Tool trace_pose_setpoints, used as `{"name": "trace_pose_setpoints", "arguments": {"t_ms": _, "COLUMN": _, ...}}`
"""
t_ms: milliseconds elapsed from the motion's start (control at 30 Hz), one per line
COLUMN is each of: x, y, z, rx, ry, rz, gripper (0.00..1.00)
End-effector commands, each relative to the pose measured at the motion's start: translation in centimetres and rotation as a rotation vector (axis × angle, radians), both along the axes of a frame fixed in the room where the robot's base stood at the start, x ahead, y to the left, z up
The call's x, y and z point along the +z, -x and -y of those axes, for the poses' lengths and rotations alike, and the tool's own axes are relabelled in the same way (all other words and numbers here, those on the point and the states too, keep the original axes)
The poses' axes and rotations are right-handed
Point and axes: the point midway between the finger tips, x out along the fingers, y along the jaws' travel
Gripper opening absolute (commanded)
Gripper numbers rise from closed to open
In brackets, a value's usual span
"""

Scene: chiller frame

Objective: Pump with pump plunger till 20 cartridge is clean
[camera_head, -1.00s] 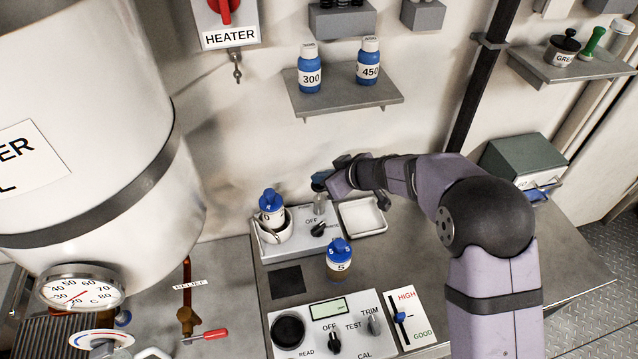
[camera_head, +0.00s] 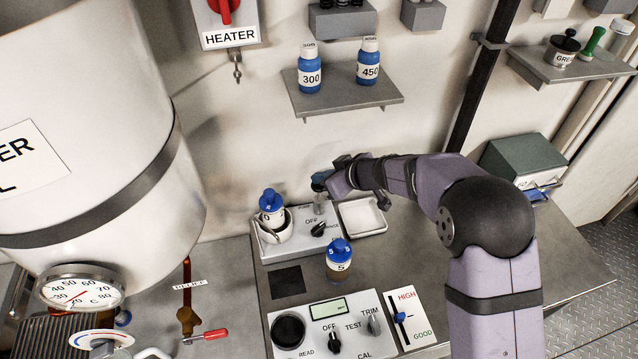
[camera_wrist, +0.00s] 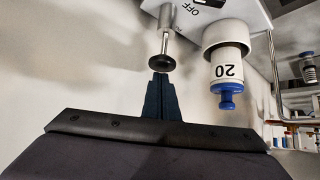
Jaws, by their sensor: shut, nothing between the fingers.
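The 20 cartridge (camera_wrist: 228,72), white with a blue cap, sits in a white round holder (camera_wrist: 226,36) on the pump box; in the head view the blue-capped cartridge (camera_head: 271,207) stands tilted in it. The pump plunger, a metal rod with a black round knob (camera_wrist: 161,63), sticks out of the same box beside the cartridge. In the head view its rod (camera_head: 319,205) shows under my gripper (camera_head: 320,184). My gripper (camera_wrist: 160,80) is shut and empty, its fingertips right at the knob. I cannot tell whether they touch it. The cartridge's inside is not visible.
The pump box has an OFF switch (camera_head: 318,229) and a white tray (camera_head: 362,217) on its right. A 5 bottle (camera_head: 339,262) stands in front, near a tester (camera_head: 325,325) and a HIGH/GOOD card (camera_head: 408,325). A shelf (camera_head: 345,98) with 300 and 450 bottles hangs above.

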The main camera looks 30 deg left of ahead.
Motion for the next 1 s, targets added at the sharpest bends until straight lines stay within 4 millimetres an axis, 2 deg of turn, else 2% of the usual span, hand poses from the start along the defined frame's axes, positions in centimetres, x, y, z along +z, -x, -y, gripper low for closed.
{"name": "trace_pose_setpoints", "arguments": {"t_ms": 567, "x": -0.1, "y": 0.0, "z": 0.0, "rx": 0.000, "ry": 0.000, "rz": 0.000, "gripper": 0.00}}
{"name": "trace_pose_setpoints", "arguments": {"t_ms": 1000, "x": -1.3, "y": 0.0, "z": 0.0, "rx": 0.001, "ry": 0.001, "rz": 0.000, "gripper": 0.00}}
